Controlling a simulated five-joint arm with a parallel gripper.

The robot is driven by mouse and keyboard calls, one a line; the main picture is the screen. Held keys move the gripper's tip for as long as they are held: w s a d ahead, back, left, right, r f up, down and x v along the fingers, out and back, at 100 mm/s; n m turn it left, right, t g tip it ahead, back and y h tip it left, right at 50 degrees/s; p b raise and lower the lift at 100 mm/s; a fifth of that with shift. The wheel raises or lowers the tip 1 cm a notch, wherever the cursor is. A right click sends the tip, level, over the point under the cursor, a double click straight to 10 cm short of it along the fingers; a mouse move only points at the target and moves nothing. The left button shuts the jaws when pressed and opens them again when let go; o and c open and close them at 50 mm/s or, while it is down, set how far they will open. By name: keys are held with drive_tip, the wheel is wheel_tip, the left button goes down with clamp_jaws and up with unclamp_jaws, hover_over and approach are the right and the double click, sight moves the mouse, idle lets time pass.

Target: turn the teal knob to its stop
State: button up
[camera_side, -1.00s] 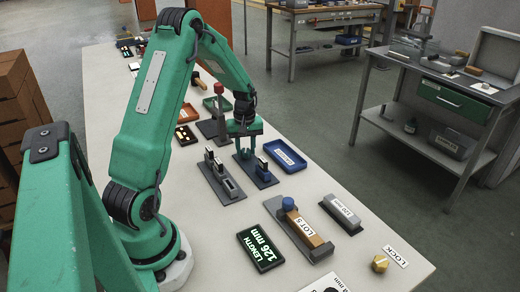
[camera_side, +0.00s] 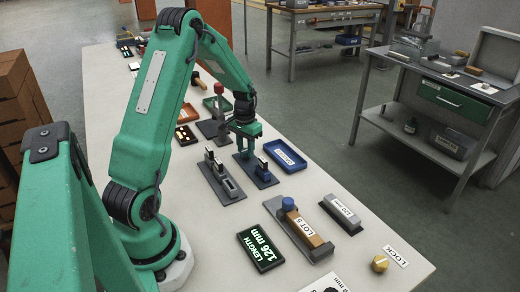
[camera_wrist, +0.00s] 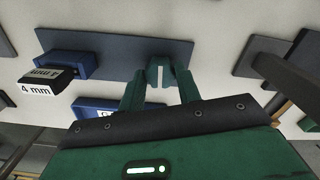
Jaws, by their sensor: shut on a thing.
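The teal knob (camera_wrist: 160,72) shows between my fingers in the wrist view, with a white line on its face. It stands on a dark blue-grey plate (camera_wrist: 110,46). My gripper (camera_wrist: 160,82) is shut on the knob, one finger on each side. In the side view my gripper (camera_side: 246,150) is low over the same plate (camera_side: 248,176), and the knob is hard to tell from the fingers there. A blue block on this plate carries a black piece labelled "4 mm" (camera_wrist: 38,89).
A blue tray (camera_side: 285,155) lies right of the plate. A grey fixture (camera_side: 222,180) stands in front of it. Nearer are a "LENGTH 126 mm" display (camera_side: 260,248), a "LOT 5" block (camera_side: 304,230), a "129 mm" block (camera_side: 342,212) and a yellow knob (camera_side: 379,264).

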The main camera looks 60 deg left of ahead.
sight(246, 150)
drive_tip(key=shift+m, duration=1)
drive_tip(key=o, duration=1)
drive_tip(key=shift+c, duration=0.2)
drive_tip(key=shift+r, duration=0.1)
drive_tip(key=shift+r, duration=3.85)
